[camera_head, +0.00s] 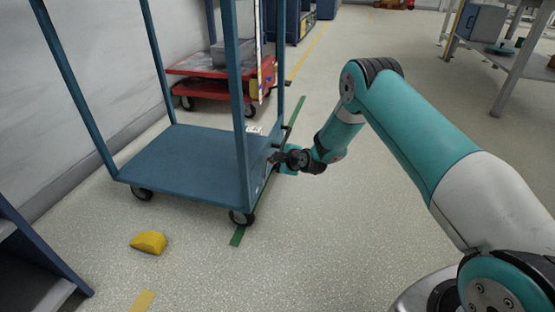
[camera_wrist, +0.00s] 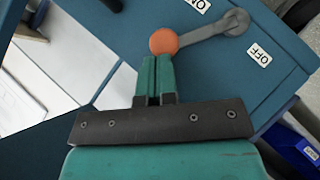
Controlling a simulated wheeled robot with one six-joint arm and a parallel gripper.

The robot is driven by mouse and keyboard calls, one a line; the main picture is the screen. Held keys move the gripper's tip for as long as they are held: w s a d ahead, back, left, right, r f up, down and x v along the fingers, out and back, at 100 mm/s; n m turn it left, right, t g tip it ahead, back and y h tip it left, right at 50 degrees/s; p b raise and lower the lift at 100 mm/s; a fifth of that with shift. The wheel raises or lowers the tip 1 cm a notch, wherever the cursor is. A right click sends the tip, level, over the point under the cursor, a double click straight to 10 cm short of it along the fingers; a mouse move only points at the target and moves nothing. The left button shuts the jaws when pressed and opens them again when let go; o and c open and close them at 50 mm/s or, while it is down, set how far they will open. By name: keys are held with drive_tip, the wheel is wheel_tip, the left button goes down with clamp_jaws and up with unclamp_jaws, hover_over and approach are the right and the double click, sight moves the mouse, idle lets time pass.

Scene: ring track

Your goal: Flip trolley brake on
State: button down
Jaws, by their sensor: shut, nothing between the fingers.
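The blue trolley (camera_head: 185,160) stands on the floor at the left in the head view, its posts rising out of the picture. In the wrist view the brake lever (camera_wrist: 205,37) is a grey arm with an orange knob (camera_wrist: 163,41), pivoted on the trolley's blue side panel. An ON label (camera_wrist: 198,5) lies above the lever and an OFF label (camera_wrist: 259,55) below its pivot. The lever points left from its pivot, between no labels. My gripper (camera_wrist: 158,62) is shut, its teal fingertips right at the knob; I cannot tell whether they touch. In the head view my gripper (camera_head: 283,160) is at the trolley's right side.
A bench (camera_head: 510,55) stands at the far right. A dark blue shelf (camera_head: 35,255) is at the lower left.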

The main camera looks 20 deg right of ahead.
drive_tip(key=a+r+p+v, duration=0.2)
drive_tip(key=p+v, duration=0.5)
drive_tip(key=v, duration=0.5)
drive_tip(key=shift+r+p, duration=0.2)
drive_tip(key=shift+p, duration=0.15)
drive_tip(key=shift+s, duration=0.1)
